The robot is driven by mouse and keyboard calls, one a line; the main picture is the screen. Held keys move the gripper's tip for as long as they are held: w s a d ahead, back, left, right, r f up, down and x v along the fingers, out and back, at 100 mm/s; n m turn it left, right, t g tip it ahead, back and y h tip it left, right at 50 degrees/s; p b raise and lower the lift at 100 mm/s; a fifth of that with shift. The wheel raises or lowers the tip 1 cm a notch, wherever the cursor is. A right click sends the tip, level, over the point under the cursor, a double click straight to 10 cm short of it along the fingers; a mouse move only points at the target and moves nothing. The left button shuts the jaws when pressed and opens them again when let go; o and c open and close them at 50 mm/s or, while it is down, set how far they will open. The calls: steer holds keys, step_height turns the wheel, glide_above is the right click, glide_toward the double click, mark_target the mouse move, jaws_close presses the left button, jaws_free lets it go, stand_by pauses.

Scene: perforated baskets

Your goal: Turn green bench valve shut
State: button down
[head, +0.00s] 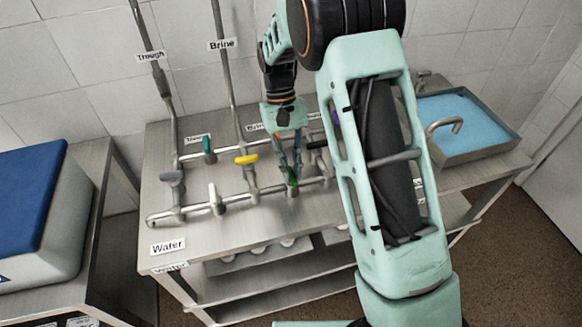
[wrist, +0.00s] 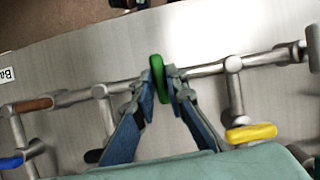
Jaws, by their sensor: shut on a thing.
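The green valve handle (wrist: 156,75) sits on the front horizontal pipe of the bench. My gripper (wrist: 160,88) is shut on it, with one blue-grey finger on each side of the handle. In the wrist view the handle stands upright in the picture, across the pipe's line. In the head view my gripper (head: 291,172) reaches down to the green handle (head: 292,178), which is partly hidden by the fingers.
A yellow handle (head: 246,160), a white handle (head: 215,196), a grey handle (head: 172,176) and a teal handle (head: 209,147) stand to the left. A brown handle (wrist: 33,104) and blue handle (wrist: 10,162) show in the wrist view. A blue-filled sink (head: 465,123) is at right.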

steer(key=shift+w+r+m, duration=0.1)
steer(key=shift+m, duration=0.3)
steer(key=c, duration=1.9)
jaws_free()
steer(key=shift+c, duration=0.2)
steer(key=v, duration=1.2)
steer(key=shift+d, duration=0.1)
